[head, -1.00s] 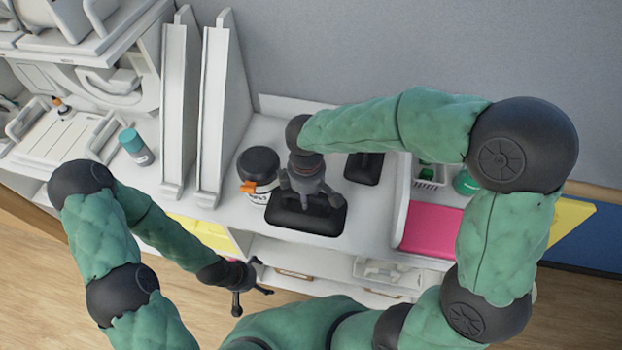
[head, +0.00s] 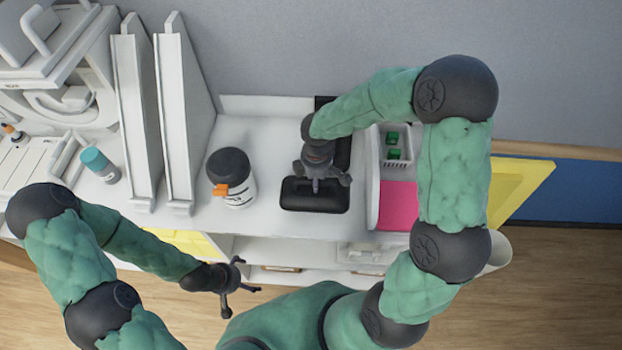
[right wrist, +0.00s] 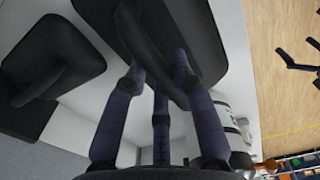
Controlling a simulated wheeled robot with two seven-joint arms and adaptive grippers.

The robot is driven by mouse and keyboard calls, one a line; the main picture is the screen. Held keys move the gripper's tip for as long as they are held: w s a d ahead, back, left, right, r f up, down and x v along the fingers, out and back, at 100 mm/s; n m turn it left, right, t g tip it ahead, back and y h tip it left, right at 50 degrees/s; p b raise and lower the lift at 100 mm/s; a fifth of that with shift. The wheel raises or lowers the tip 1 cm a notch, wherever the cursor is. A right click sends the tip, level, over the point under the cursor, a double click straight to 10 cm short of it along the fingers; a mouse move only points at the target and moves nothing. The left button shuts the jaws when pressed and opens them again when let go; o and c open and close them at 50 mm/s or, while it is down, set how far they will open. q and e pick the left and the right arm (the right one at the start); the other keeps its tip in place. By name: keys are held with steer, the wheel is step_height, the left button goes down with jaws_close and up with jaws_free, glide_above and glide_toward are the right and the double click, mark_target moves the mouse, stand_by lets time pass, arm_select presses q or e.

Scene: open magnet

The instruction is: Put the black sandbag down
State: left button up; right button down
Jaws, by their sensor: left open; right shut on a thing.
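The black sandbag (head: 302,200) is a flat dark pad with a handle, over the white counter near its front edge. My right gripper (head: 318,183) is above it, its fingers shut on the handle. In the right wrist view the held sandbag (right wrist: 207,40) spans the top, with the fingers at its handle. I cannot tell whether it touches the counter. A second black sandbag (head: 343,152) lies behind, partly hidden by my right arm; it also shows in the right wrist view (right wrist: 78,48). My left gripper (head: 237,287) is open and empty, in front of the counter.
A white bottle with a black lid and orange tab (head: 232,180) stands left of the sandbag. To the right is a pink panel (head: 398,205) with a white basket (head: 410,147) behind it. Tall white panels (head: 185,120) and a teal-capped bottle (head: 100,165) stand left.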

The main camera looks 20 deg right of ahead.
steer(key=shift+w+d+f, duration=0.1)
steer(key=shift+d+f, duration=0.15)
steer(key=shift+d, duration=0.05)
step_height(320, 180, down, 3)
steer(key=shift+w+d+r, duration=0.1)
steer(key=shift+d, duration=0.05)
steer(key=shift+f, duration=0.3)
steer(key=c, duration=1)
jaws_free()
steer(key=shift+f, duration=0.15)
steer(key=shift+r, duration=0.45)
step_height(320, 180, up, 11)
steer(key=shift+r, duration=0.15)
